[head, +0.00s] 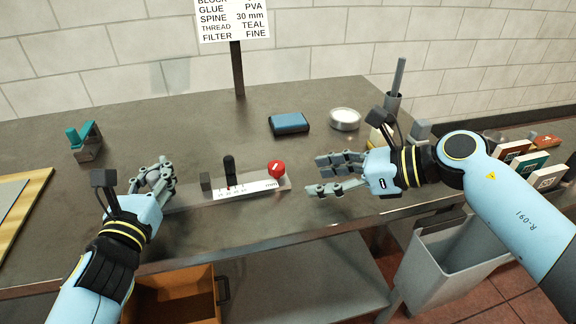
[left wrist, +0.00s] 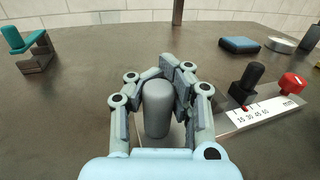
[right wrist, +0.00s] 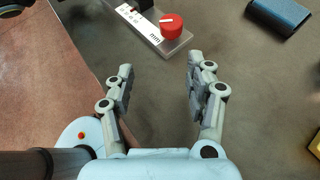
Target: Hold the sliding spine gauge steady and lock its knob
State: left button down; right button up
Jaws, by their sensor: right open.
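The spine gauge (head: 258,186) is a silver bar with a white mm scale, lying on the bench. A black slider (head: 229,168) stands upright on it, with a red mark at its foot. The red knob (head: 276,168) with a white line sits at its right end. My left gripper (head: 165,176) is closed around a grey rounded post (left wrist: 157,110) at the gauge's left end, fingers on both sides. My right gripper (head: 320,175) is open and empty, right of the knob and apart from it. The knob (right wrist: 171,26) lies beyond its fingertips in the right wrist view.
A sign (head: 233,18) reads SPINE 30 mm. A blue block (head: 289,123) and round tin (head: 345,119) stand behind the gauge. A teal-topped holder (head: 86,141) stands left.

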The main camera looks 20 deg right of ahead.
aim_at(280, 166)
jog(key=w+d+r+n+g+y, duration=0.1)
jog(key=w+d+r+n+y, duration=0.1)
jog(key=d, duration=0.1)
jog(key=shift+w+d+r+g, duration=0.1)
jog(key=shift+d+r+g, duration=0.15)
jog(key=shift+r+g, duration=0.15)
jog(key=shift+w+a, duration=0.15)
jog(key=x, duration=1.1)
jog(key=shift+a, duration=0.2)
jog(key=shift+c, duration=0.3)
grip_shut()
